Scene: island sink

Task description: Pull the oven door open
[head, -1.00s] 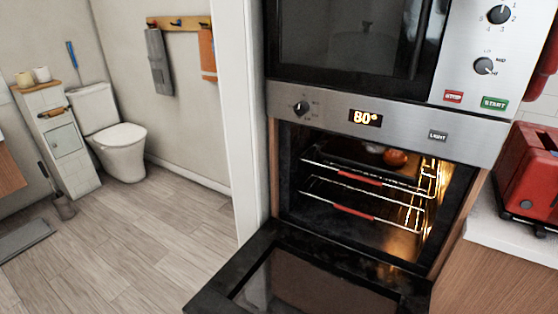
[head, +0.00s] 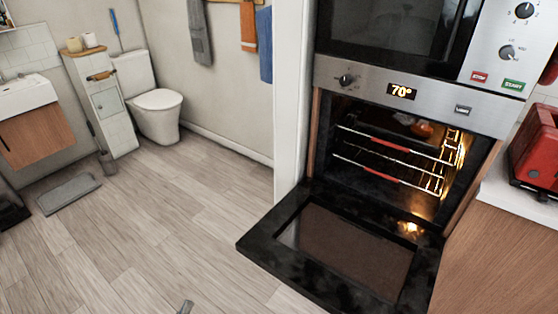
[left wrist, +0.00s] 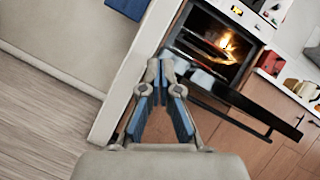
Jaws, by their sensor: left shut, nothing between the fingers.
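The oven door (head: 352,277) is folded down, lying about flat in front of the lit oven cavity (head: 385,150). Its dark glass panel faces up. In the left wrist view the open door (left wrist: 232,103) juts out from the oven, with a dark handle bar along its outer edge. My left gripper (left wrist: 160,66) is shut and empty, with its fingertips together in front of the oven in that view. It is apart from the handle. My right gripper is not in view.
Oven racks with red-fronted bars (head: 388,145) and some food (head: 424,130) are inside. A red toaster (head: 538,150) stands on the right counter. A white wall edge (head: 291,95) borders the oven. The floor (head: 160,220) left of the door is clear.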

